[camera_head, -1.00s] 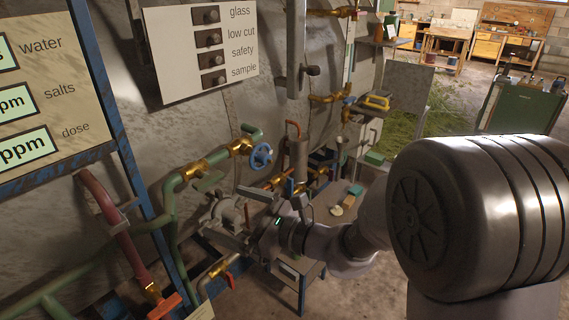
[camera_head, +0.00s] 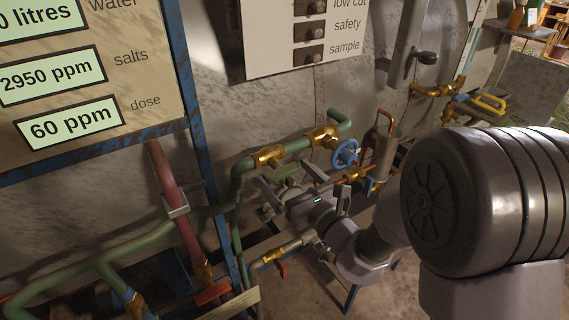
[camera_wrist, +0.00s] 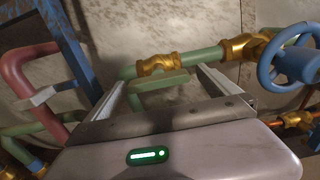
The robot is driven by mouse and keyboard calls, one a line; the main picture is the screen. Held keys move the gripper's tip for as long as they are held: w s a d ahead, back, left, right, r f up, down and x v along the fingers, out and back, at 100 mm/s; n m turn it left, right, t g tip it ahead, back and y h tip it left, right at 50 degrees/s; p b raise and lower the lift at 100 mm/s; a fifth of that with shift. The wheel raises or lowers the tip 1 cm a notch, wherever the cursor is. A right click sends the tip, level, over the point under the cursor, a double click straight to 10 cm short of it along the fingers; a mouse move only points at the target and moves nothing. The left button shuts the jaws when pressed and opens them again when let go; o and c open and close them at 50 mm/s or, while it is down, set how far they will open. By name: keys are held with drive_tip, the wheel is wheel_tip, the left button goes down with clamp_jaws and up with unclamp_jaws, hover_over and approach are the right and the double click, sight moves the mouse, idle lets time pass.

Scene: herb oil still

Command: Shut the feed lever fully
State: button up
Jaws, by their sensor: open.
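A green lever (camera_wrist: 160,83) sits just under a brass valve (camera_wrist: 157,64) on the green pipe. In the wrist view it looks roughly in line with the pipe. No label on it can be read. My gripper (camera_wrist: 160,84) is open, its two fingers apart on either side of the lever in the picture; contact cannot be told. In the head view my gripper (camera_head: 276,192) is below the same brass valve (camera_head: 267,157) and largely hides the lever.
A blue handwheel (camera_head: 345,153) is right of the valve; it also shows in the wrist view (camera_wrist: 296,62). A red pipe (camera_head: 175,205) and blue frame post (camera_head: 205,150) stand left. A red-handled tap (camera_head: 281,269) is below my gripper. A display board (camera_head: 75,80) hangs upper left.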

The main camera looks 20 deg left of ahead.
drive_tip(key=shift+s, duration=0.1)
drive_tip(key=shift+c, duration=1.1)
drive_tip(key=c, duration=1.1)
drive_tip(key=shift+r, duration=0.1)
